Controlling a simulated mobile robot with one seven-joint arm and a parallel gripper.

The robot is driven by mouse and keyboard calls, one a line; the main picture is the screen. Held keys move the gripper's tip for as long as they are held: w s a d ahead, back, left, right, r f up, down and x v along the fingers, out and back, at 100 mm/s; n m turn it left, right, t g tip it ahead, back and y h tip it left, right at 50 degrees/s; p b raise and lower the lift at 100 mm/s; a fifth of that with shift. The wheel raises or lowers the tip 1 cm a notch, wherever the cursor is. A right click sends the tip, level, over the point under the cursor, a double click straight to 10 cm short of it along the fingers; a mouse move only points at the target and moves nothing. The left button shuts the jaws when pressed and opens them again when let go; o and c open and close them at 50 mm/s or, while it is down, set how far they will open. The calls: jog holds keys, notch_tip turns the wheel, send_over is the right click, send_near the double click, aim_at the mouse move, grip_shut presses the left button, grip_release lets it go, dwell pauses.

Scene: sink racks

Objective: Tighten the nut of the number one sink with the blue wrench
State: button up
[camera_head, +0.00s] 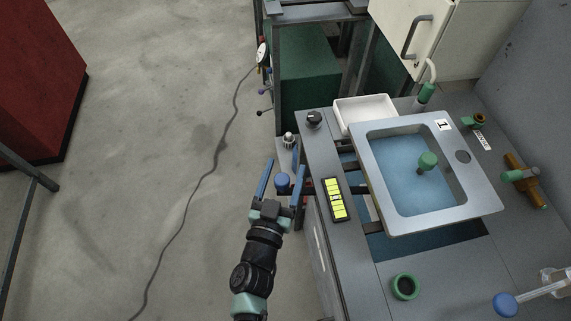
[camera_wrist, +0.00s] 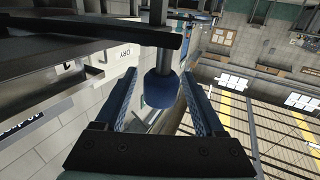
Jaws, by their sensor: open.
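The number one sink (camera_head: 365,160) is a grey frame with a blue basin and a "1" label (camera_head: 443,125), at the right in the head view. My gripper (camera_head: 285,164) is open beside the counter's left edge. A blue rounded end (camera_head: 282,184) lies between its fingers; the wrist view shows this blue end (camera_wrist: 161,90) on a metal rod, with gaps to both fingers. I cannot tell whether it belongs to the blue wrench. Another blue end (camera_head: 505,304) on a pale handle is at the lower right. I cannot make out the nut.
A green knob (camera_head: 427,161) stands over the basin. A white tray (camera_head: 366,113), black knob (camera_head: 314,119), yellow-green panel (camera_head: 335,199) and green ring (camera_head: 404,286) are on the counter. A brass-coloured fitting (camera_head: 523,178) lies at right. Open floor with a cable (camera_head: 213,163) is at left.

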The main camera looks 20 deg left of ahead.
jog(key=shift+w+a, duration=0.1)
jog(key=shift+w, duration=0.6)
jog(key=shift+c, duration=0.3)
grip_shut()
dwell(0.8)
